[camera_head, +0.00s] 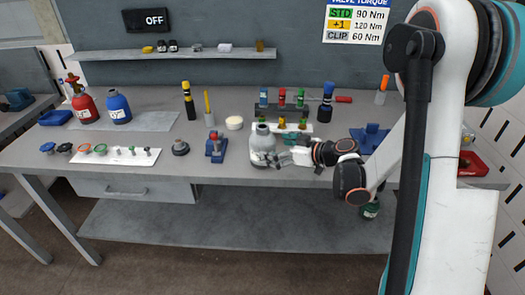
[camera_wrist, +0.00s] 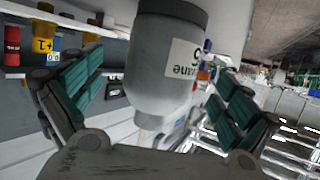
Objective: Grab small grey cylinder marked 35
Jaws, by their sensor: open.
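A grey cylinder (camera_head: 263,144) with a darker top stands upright on the workbench, near its front edge. In the wrist view the grey cylinder (camera_wrist: 165,60) fills the middle. Its white label shows part of a word ending in "ane" and part of a digit; the full number cannot be read. My gripper (camera_head: 277,158) is at the cylinder's lower right side in the head view. In the wrist view my gripper (camera_wrist: 158,85) is open, with one green-padded finger on each side of the cylinder. A gap shows at the left finger; contact at the right is unclear.
A blue vise-like tool (camera_head: 216,147) stands left of the cylinder. A rack (camera_head: 283,118) with coloured bottles is behind it. A blue holder (camera_head: 370,137) is to the right. Red (camera_head: 84,104) and blue (camera_head: 117,106) canisters stand far left.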

